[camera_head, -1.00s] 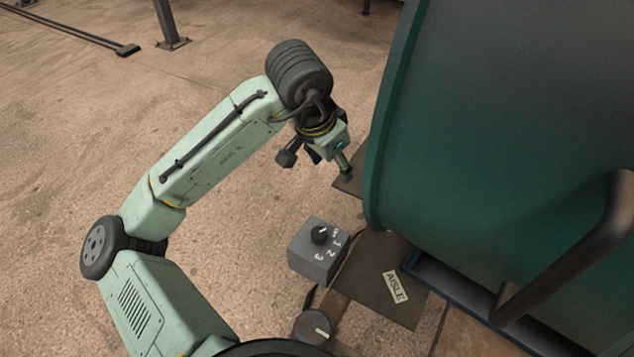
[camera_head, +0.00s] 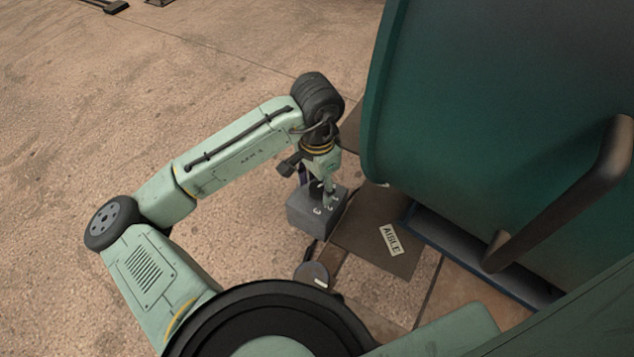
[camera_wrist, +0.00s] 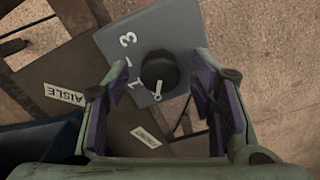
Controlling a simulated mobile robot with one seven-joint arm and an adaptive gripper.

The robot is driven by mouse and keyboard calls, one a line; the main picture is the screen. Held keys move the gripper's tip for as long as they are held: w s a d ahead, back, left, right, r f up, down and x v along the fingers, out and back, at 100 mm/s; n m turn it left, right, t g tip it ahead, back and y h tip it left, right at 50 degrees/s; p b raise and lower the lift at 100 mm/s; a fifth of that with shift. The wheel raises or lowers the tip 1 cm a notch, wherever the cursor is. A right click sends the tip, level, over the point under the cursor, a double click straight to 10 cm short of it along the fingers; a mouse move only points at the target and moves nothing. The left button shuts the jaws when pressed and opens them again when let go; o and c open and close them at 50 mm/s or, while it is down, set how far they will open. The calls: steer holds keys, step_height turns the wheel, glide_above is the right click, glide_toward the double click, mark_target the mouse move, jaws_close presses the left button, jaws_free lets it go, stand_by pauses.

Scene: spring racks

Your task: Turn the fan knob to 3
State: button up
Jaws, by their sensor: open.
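The grey control box (camera_head: 312,215) stands in the middle of the head view, with my gripper (camera_head: 323,196) right over its top. The box (camera_wrist: 185,28) also shows in the wrist view with its black round knob (camera_wrist: 158,70). The knob's white pointer aims down in that view, past the 1 and away from the 3 (camera_wrist: 128,40). My gripper (camera_wrist: 155,74) is open, its purple-padded fingers on either side of the knob with gaps. In the head view, the gripper largely hides the knob. Whether the fingertips are at knob height I cannot tell.
A large dark green rounded housing (camera_head: 480,110) with a thick bar handle (camera_head: 570,200) stands close on the right. A brown plate (camera_head: 375,245) labelled AISLE lies beside the box. A round grey dial (camera_head: 313,274) is in front. Floor on the left is open.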

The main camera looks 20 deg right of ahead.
steer(key=shift+f, duration=0.1)
steer(key=shift+c, duration=0.6)
steer(key=c, duration=1)
